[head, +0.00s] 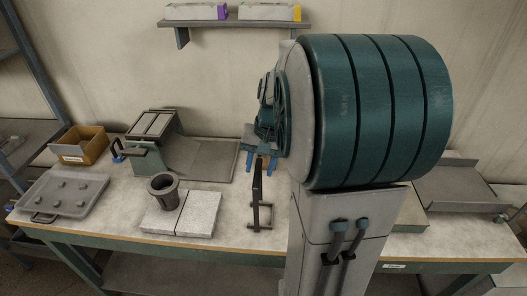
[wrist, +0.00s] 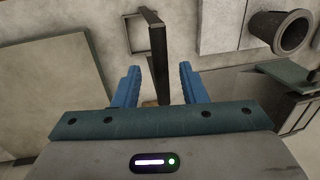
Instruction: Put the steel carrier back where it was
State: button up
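The steel carrier (head: 256,190) is a dark bar with a squared, open frame at its lower end, seen near the middle of the table. The frame appears to be at the tabletop, though contact is hard to judge. My gripper (head: 261,165) is at the bar's upper end. In the wrist view the carrier's bar (wrist: 159,58) runs between the two blue fingers of my gripper (wrist: 158,85), with a visible gap on each side. The fingers are open and not closed on it. A small brown part shows at the bar's near end.
A dark crucible (head: 163,190) stands on pale slabs (head: 203,214) left of the carrier. Behind are a green-framed machine (head: 154,123) and a grey plate (head: 212,160). A tray of small lumps (head: 45,198) and a cardboard box (head: 82,147) are at far left.

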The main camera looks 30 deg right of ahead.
notch_tip(320, 180, up, 5)
jog(key=s+a+f+n+t+h, duration=0.1)
jog(key=s+a+f+n+t, duration=0.1)
jog(key=s+a+n, duration=0.5)
jog(key=s+a, duration=0.4)
jog(key=s, duration=0.1)
jog(key=shift+a+f+h, duration=0.3)
jog(key=shift+d, duration=0.15)
